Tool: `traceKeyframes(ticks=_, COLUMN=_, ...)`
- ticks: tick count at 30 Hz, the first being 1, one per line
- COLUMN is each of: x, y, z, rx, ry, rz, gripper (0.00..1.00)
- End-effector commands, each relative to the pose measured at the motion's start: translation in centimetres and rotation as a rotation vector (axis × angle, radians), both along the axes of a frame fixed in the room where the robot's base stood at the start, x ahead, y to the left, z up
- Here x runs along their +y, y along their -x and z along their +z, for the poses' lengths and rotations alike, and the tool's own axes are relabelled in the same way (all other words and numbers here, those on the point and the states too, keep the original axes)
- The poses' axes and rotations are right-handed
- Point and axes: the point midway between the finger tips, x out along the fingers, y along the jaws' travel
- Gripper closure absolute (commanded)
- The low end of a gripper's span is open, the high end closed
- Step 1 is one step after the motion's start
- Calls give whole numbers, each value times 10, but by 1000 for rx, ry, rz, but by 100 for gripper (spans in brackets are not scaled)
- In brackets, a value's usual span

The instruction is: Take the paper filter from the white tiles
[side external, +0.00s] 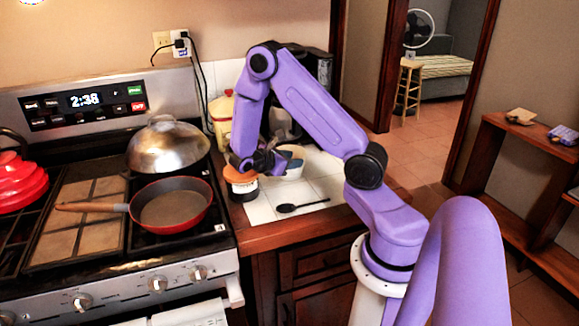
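The white tiles (318,190) form a small counter patch right of the stove. On them, just right of my gripper (262,166), is a pale, bowl-shaped item (292,168) with a blue-grey inside. It may be the paper filter, but I cannot tell for sure. My gripper is low over the tiles, between this item and a jar with an orange top (241,181). My arm and gripper hide part of that area. The fingers are small and dark here, so I cannot tell whether they are open or shut, or touching anything.
A black spoon (303,205) lies at the front of the tiles. A cream canister (221,118) and a dark appliance (312,68) stand behind. On the stove are a red frying pan (171,205) and a metal dome lid (168,145). The tiles' right front is clear.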

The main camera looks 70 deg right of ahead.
Motion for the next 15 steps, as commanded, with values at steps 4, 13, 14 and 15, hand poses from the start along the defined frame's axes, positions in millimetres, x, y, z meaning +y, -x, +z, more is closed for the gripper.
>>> traceKeyframes(ticks=4, x=-19, y=5, z=-9, rx=0, ry=0, rz=-2, gripper=62)
traceKeyframes(ticks=13, x=-30, y=8, z=-13, rx=-2, ry=0, rz=1, gripper=62)
traceKeyframes(ticks=14, x=-29, y=8, z=-13, rx=-2, ry=0, rz=1, gripper=62)
traceKeyframes(ticks=15, x=-29, y=8, z=-13, rx=-1, ry=1, rz=1, gripper=62)
